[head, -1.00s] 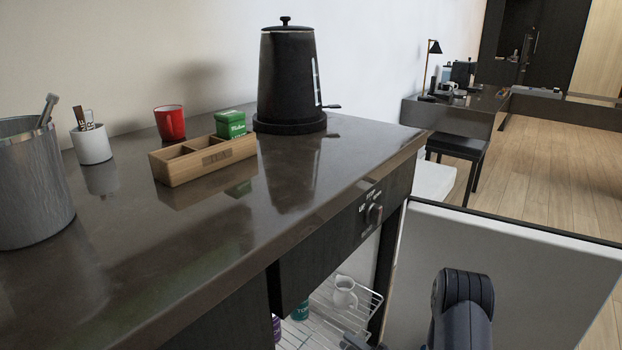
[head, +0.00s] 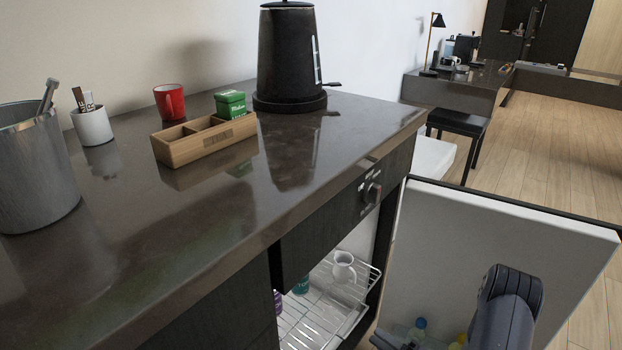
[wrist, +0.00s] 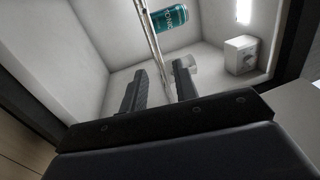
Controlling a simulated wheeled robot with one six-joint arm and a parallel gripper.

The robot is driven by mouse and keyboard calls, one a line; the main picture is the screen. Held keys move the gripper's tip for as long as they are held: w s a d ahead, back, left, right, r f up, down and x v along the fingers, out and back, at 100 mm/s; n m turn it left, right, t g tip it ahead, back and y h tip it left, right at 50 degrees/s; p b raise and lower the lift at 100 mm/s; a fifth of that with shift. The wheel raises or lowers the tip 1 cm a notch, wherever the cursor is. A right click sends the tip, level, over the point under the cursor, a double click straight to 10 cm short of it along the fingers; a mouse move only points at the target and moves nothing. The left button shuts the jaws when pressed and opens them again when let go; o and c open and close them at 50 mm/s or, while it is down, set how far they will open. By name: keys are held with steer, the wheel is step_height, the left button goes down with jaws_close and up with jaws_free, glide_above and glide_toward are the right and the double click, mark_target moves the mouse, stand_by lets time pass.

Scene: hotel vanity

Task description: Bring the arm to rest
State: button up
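My arm shows at the lower right of the head view, in front of the open fridge door (head: 480,225). In the wrist view my gripper (wrist: 160,78) has its two fingers apart, with nothing held between them. The fingers point into the white fridge interior (wrist: 85,35). A teal can (wrist: 167,17) lies beyond the fingertips, and the edge of a wire rack passes behind the gap between them. In the head view the gripper is mostly hidden at the bottom edge.
The wire rack (head: 325,310) holds a white jug (head: 343,267) and cans. Bottles (head: 418,328) stand inside the door. The dark counter (head: 250,215) carries a kettle (head: 287,60), wooden box (head: 205,142), red mug (head: 169,101) and metal bucket (head: 38,175). Open floor lies at right.

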mark_target(342, 312)
steer(key=x, duration=0.3)
steer(key=b+x, duration=0.1)
steer(key=x, duration=0.3)
steer(key=b+x, duration=0.1)
steer(key=x, duration=0.3)
steer(key=shift+a+f, duration=0.25)
steer(key=shift+a, duration=0.05)
steer(key=shift+w+a, duration=0.4)
steer(key=shift+w, duration=0.05)
